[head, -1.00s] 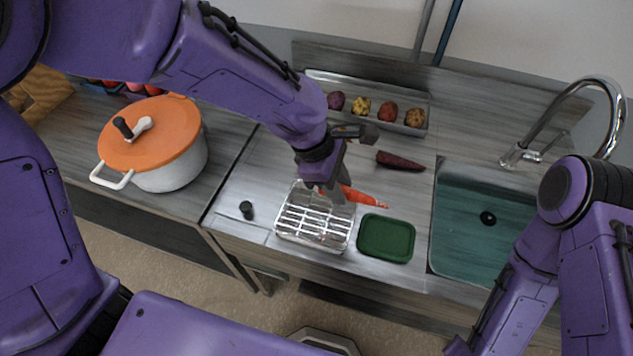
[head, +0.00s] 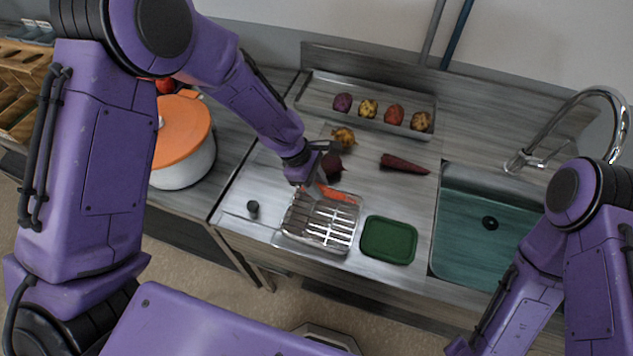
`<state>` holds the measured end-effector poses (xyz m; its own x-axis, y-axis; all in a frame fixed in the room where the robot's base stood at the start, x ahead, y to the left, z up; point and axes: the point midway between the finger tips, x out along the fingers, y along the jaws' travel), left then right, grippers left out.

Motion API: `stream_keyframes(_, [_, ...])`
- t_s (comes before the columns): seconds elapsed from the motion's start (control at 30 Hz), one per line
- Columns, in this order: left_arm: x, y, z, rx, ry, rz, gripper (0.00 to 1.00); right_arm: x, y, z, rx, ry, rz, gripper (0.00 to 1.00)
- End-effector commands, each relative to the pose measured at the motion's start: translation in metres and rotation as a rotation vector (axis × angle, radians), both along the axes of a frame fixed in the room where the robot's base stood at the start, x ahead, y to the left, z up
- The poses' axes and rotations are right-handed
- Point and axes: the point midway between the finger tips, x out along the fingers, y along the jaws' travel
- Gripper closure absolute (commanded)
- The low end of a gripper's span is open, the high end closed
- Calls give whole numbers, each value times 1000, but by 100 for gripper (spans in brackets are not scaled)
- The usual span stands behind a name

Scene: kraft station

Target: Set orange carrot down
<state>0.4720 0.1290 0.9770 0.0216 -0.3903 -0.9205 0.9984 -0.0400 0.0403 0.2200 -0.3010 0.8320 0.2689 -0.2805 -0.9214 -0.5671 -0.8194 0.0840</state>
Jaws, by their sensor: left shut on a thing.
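The orange carrot (head: 337,195) shows above the back edge of the wire rack (head: 320,222), pointing right. My left gripper (head: 305,186) is at the carrot's left end, shut on it, and hides that end. I cannot tell whether the carrot touches the rack or counter. My right arm shows at the right edge, but its gripper is out of view.
A purple carrot (head: 404,164), a dark red beet (head: 331,166) and a yellowish vegetable (head: 343,136) lie behind. A tray (head: 322,98) holds several potatoes. A green tray (head: 388,240) is right of the rack, then the sink (head: 470,225). An orange-lidded pot (head: 182,150) stands left.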

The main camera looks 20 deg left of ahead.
Motion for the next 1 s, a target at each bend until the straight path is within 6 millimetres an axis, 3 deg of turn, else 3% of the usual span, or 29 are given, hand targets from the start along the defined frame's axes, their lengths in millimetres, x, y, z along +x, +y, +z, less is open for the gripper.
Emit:
stream_keyframes(0.07, [0,0,-2,-1,0,1,99,0,0,0,0,0,0,57])
stream_keyframes(0.1, [0,0,-2,0,-1,0,59,0,0,0,0,0,0,57])
stream_keyframes(0.17, [0,0,-2,0,0,0,44,0,0,0,0,0,0,57])
stream_keyframes(0.53, [0,2,6,0,-1,-1,44,0,0,-2,0,0,0,57])
stream_keyframes(0.9, [-2,37,87,0,-4,0,44,0,0,-10,0,0,0,57])
stream_keyframes(1.0, [-2,43,102,-1,-2,0,44,0,0,-11,0,0,0,57])
